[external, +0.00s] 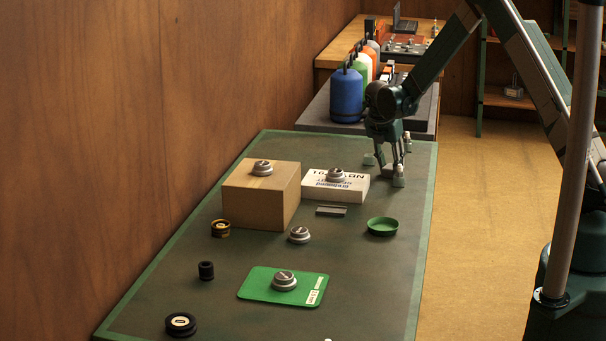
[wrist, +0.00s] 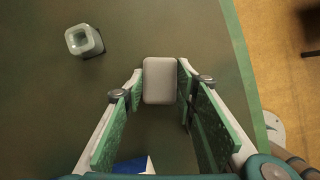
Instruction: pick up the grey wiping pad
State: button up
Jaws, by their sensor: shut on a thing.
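The grey wiping pad (wrist: 160,80) is a pale grey rounded block in the wrist view. My gripper (wrist: 160,82) is shut on it, with one green-lined finger against its left side and the other against its right. In the external view my gripper (external: 390,172) points down over the far right part of the green-edged table (external: 350,285). The pad cannot be made out clearly there among the fingers. How far it is above the tabletop, if at all, I cannot tell.
A white box (external: 350,192) and a brown box (external: 250,205), each with a metal weight on top, stand left of my gripper. A green dish (external: 382,226) is in front. A pale hollow block (wrist: 84,40) lies upper left in the wrist view. Coloured bottles (external: 346,95) stand behind.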

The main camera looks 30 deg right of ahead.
aim_at(390, 167)
jog(key=shift+r, duration=0.1)
notch_tip(390, 167, up, 10)
jog(key=shift+p, duration=0.4)
